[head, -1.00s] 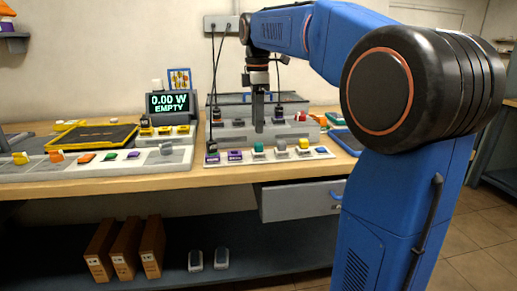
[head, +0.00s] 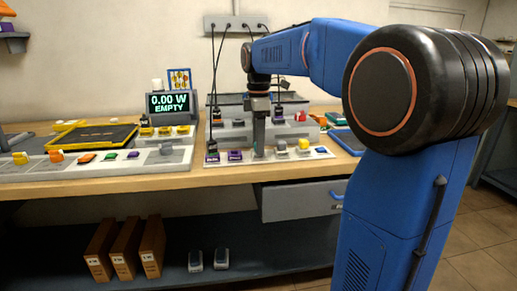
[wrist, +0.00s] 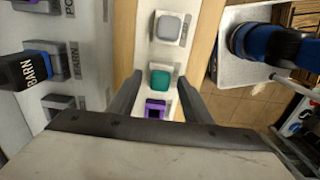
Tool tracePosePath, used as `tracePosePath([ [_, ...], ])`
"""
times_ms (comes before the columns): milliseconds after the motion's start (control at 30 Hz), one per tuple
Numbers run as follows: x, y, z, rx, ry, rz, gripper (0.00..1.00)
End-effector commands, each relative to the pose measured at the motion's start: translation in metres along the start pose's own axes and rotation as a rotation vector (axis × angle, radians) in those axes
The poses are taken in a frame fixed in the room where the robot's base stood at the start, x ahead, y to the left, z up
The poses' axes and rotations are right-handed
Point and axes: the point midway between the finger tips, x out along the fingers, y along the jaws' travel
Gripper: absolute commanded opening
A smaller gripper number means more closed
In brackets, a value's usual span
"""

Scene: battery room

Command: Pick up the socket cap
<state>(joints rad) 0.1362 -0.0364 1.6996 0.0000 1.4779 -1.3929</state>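A row of small coloured caps stands on a pale strip (head: 205,176) along the bench's front edge. No readable label tells me which is the socket cap. In the wrist view a teal cap (wrist: 160,79) lies between my fingertips, with a purple piece (wrist: 155,109) nearer the palm and a grey cap (wrist: 169,27) beyond. My gripper (wrist: 158,82) is open, a finger on each side, apparently touching neither. In the head view my gripper (head: 259,154) points down at the strip and hides most of the teal cap. The grey cap (head: 282,146) shows to its right.
Purple pieces (head: 235,155) stand left of my gripper; a yellow cap (head: 304,145) stands to the right. A grey rack (head: 228,133) with dark cables rises behind. A display (head: 169,103) reads "0.00 W EMPTY". A drawer (head: 295,201) juts out below the bench.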

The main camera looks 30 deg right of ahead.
Motion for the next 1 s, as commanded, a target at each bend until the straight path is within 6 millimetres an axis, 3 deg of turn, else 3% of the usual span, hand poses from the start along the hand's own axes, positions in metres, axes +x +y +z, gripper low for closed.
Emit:
tracePosePath([
  [33,0.000,0.000,0.000,0.000,0.000,0.000,0.36],
  [167,0.000,0.000,0.000,0.000,0.000,0.000,0.05],
  [200,0.000,0.000,0.000,0.000,0.000,0.000,0.02],
  [567,-0.006,0.000,0.000,0.000,0.000,0.000,0.02],
  [1000,-0.079,0.001,0.000,0.000,0.000,0.002,0.02],
])
